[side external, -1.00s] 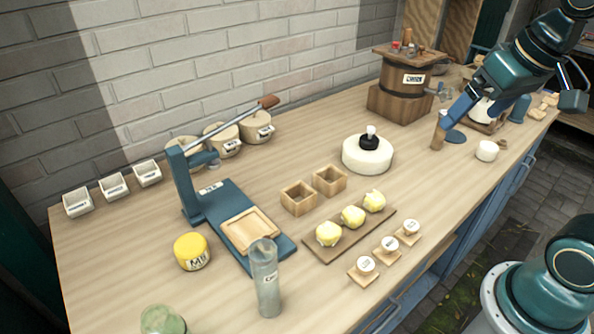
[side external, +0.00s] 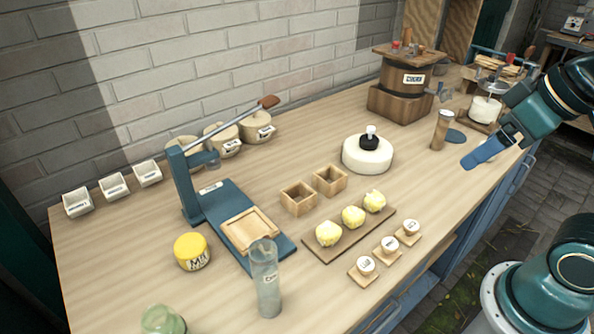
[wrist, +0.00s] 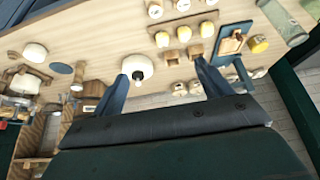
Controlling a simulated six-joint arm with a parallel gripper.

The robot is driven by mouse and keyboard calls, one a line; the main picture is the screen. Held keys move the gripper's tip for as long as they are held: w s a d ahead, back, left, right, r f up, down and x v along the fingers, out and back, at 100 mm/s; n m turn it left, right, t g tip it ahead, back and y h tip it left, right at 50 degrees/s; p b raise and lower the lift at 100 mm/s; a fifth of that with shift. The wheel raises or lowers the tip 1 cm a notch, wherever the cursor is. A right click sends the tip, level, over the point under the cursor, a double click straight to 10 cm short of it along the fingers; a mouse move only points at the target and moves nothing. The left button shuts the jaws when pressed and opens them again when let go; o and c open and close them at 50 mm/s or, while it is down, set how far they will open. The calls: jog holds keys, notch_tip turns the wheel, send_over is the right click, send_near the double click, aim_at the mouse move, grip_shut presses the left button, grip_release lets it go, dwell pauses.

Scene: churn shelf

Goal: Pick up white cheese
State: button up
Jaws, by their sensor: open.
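A small white round cheese (wrist: 35,52) lies on the bench beside a blue disc in the wrist view. In the side view it is hidden behind my gripper's fingers. My gripper (side external: 485,150) is open and empty, above the bench's right front edge. In the wrist view my gripper's two blue fingers (wrist: 160,70) are spread wide with nothing between them, and the cheese is well to their left. A larger white round block with a black knob (side external: 367,156) stands mid-bench; it also shows near the left fingertip in the wrist view (wrist: 137,68).
A wooden churn (side external: 404,80) stands at the back, with a wooden cylinder (side external: 441,130) and blue disc (side external: 456,136) nearby. A white piece (side external: 485,110) sits on a stand at right. Yellow lumps on a board (side external: 340,240), wooden boxes (side external: 313,190) and a blue press (side external: 215,205) fill the left.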

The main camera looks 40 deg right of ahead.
jog(key=shift+w, duration=0.1)
jog(key=w+d+r+m+g+h, duration=0.1)
jog(key=w+d+m+g, duration=0.1)
jog(key=w+d+m, duration=0.6)
jog(key=w+d+m+g, duration=0.15)
jog(key=w+d, duration=0.35)
jog(key=d, duration=0.6)
jog(key=s+d+f+m+g, duration=0.1)
jog(key=d+f+m, duration=0.25)
jog(key=d, duration=0.45)
jog(key=s+d+f+m+y, duration=0.1)
jog(key=d+f+m, duration=0.2)
jog(key=d+f, duration=0.35)
jog(key=s+d+f+m+g, duration=0.1)
jog(key=s+d+f+m, duration=0.15)
jog(key=d, duration=0.75)
jog(key=shift+m, duration=0.35)
jog(key=shift+w+f, duration=0.15)
jog(key=shift+f, duration=1.2)
jog(key=shift+w+f, duration=0.2)
jog(key=shift+f, duration=1.2)
jog(key=shift+w+f, duration=0.15)
jog(key=shift+f, duration=1.2)
